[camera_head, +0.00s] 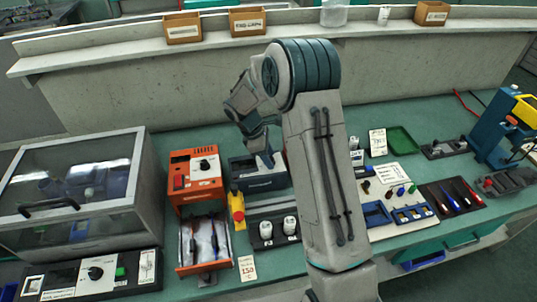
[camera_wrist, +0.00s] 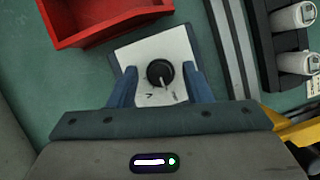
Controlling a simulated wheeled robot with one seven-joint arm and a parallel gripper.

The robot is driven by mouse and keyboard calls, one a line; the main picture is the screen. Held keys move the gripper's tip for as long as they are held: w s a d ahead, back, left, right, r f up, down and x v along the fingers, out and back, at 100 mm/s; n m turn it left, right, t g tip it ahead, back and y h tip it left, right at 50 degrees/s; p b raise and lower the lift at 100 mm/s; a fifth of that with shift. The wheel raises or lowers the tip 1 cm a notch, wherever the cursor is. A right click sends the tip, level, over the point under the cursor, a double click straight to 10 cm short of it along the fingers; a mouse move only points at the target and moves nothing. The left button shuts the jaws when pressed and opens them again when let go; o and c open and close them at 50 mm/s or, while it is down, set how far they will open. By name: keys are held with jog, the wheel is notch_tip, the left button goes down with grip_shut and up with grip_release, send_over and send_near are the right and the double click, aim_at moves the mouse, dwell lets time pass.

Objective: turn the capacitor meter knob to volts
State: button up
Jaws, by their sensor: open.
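The meter's white face (camera_wrist: 140,55) shows in the wrist view, with a round black knob (camera_wrist: 160,72) on it. The knob's white pointer line points down and slightly right in the picture. A "V" mark is below and left of the knob, and another mark, too small to read, is below and right. My gripper (camera_wrist: 160,72) is open, one blue finger on each side of the knob, with gaps visible. In the head view my gripper (camera_head: 264,157) is over a dark blue box (camera_head: 258,183), apparently the meter; the arm and gripper hide its knob.
An orange unit (camera_head: 196,178) with an open drawer (camera_head: 205,266) stands to the left. A yellow tool (camera_head: 237,208) and a black holder with white capacitors (camera_head: 272,229) are close by. A glass-lidded case (camera_head: 85,190) is farther left. A red tray (camera_wrist: 95,22) shows in the wrist view.

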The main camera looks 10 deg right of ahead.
grip_shut()
jog(key=shift+m, duration=0.3)
jog(key=m+g, duration=0.1)
jog(key=m, duration=0.2)
jog(key=shift+w+m+y+b, duration=0.15)
jog(key=shift+m+y+b, duration=0.15)
jog(key=shift+y+b, duration=0.1)
jog(key=shift+d+m+g+y, duration=0.1)
jog(key=shift+m+g+y, duration=0.25)
jog(key=shift+m, duration=0.75)
jog(key=shift+d+m+g+y, duration=0.1)
jog(key=shift+m+g+y, duration=0.25)
jog(key=shift+m, duration=0.75)
jog(key=shift+r, duration=0.1)
grip_release()
